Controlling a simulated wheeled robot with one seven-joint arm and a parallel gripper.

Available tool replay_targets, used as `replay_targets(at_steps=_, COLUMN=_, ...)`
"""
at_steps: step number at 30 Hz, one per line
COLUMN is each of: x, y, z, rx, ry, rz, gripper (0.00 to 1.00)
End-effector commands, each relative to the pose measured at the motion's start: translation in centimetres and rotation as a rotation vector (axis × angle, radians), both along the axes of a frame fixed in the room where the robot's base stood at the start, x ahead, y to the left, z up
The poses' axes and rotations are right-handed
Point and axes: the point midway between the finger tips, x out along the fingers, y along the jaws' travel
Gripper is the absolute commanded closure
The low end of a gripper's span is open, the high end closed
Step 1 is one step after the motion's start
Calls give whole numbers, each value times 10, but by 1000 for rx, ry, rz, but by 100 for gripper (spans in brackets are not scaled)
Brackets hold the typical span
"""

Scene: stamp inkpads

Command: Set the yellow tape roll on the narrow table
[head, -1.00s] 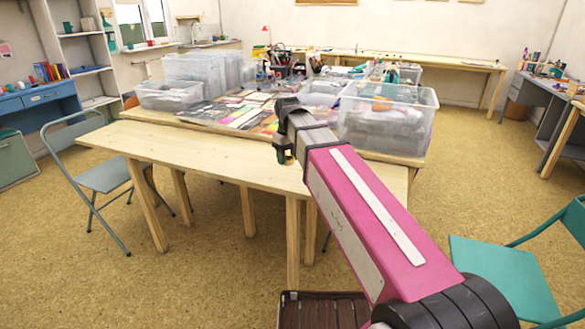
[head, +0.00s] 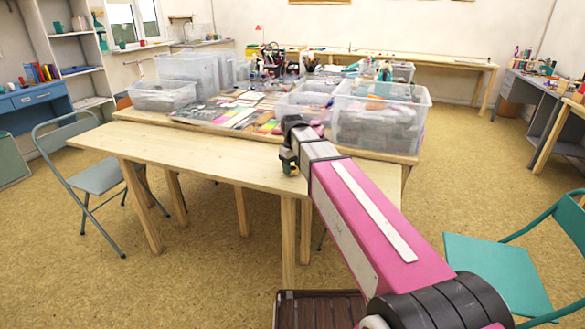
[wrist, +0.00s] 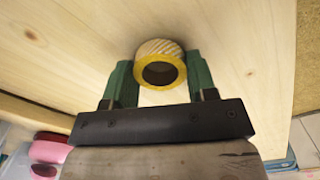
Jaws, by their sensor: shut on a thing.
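The yellow tape roll (wrist: 160,70), a ring with a yellow rim and a pale striped side, is between the green fingers of my gripper (wrist: 160,76) in the wrist view. My gripper is shut on it. In the head view my gripper (head: 289,165) is over the right part of the narrow table (head: 190,160), a long pale wooden top. The table top (wrist: 70,50) fills most of the wrist view behind the roll. I cannot tell whether the roll touches it. In the head view the roll is mostly hidden by my gripper.
Behind the narrow table stands a wider table with clear plastic bins (head: 380,118) and papers (head: 222,113). A grey folding chair (head: 95,178) is at the left and a teal chair (head: 498,275) at the right. The narrow table top is bare left of my gripper.

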Motion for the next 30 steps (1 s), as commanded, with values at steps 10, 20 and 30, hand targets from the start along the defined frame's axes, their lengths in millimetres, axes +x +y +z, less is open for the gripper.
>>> replay_targets(at_steps=10, x=0, y=0, z=-3, rx=0, ry=0, rz=0, gripper=70)
replay_targets(at_steps=20, x=0, y=0, z=-2, rx=0, ry=0, rz=0, gripper=22)
replay_targets(at_steps=30, x=0, y=0, z=27, rx=1, ry=-2, rz=0, gripper=22)
